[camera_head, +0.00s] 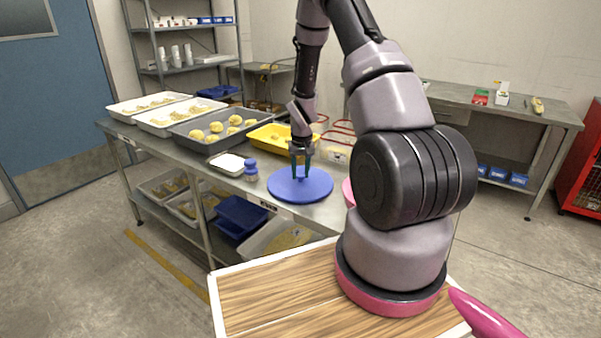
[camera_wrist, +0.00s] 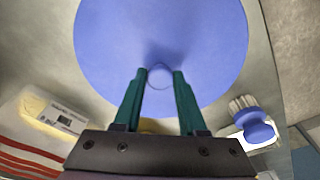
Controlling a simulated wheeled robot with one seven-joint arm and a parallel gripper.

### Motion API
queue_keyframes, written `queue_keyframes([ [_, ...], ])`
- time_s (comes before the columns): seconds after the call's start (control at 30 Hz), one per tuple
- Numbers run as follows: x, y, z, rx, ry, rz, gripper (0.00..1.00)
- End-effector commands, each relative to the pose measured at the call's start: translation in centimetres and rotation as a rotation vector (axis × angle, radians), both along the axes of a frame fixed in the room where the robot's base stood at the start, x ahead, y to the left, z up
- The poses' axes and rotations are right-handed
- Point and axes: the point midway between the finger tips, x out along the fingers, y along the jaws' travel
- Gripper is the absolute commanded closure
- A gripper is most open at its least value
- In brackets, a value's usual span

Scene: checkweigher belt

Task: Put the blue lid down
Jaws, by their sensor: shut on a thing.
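The blue lid (camera_head: 300,187) is a flat round disc with a small knob in its middle. In the head view it is over the front edge of the steel table (camera_head: 232,184), left of my arm. My gripper (camera_head: 301,168) points down at the lid's centre and is shut on its knob. In the wrist view the lid (camera_wrist: 110,50) fills the upper middle, with the knob between the fingertips of my gripper (camera_wrist: 159,76). I cannot tell whether the lid touches the table.
A small white tray (camera_head: 227,164), a yellow tray (camera_head: 268,138) and a grey tray of dough balls (camera_head: 203,143) stand behind and left. Clear containers with red rims (camera_head: 338,138) stand behind right.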

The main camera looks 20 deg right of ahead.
Motion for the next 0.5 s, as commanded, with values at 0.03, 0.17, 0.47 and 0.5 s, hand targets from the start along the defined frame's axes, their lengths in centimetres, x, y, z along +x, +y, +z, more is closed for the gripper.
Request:
queue_keyframes([
  [0.03,-0.01,0.0,-0.13,0.0,0.0,0.0,1.0],
  [0.17,-0.01,0.0,-0.19,0.0,0.0,0.0,0.29],
  [0.47,-0.01,0.0,-0.12,0.0,0.0,0.0,0.29],
  [0.5,0.0,0.0,0.02,0.0,0.0,0.0,0.29],
])
